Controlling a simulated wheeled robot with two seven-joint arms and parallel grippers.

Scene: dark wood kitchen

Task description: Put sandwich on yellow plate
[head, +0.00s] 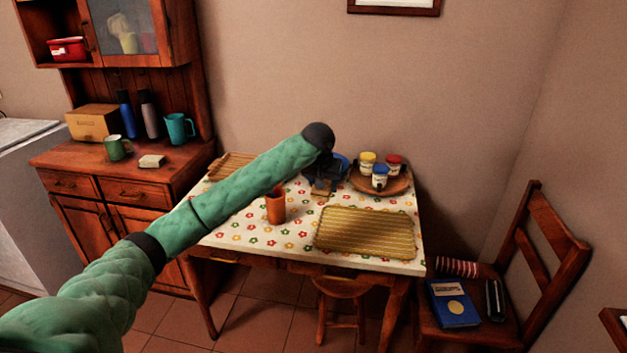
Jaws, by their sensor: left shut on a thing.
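My left gripper (321,183) points down over the back middle of the table. It is shut on a small brown piece (321,187) that looks like the sandwich, mostly hidden by the dark fingers. Whether the piece touches anything below is too small to tell. A blue dish (341,161) shows partly behind the gripper. I cannot make out a yellow plate; my left arm and gripper cover part of the table. My right gripper is out of view.
A chair (537,240) stands right. Bare cloth lies left of the near mat.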

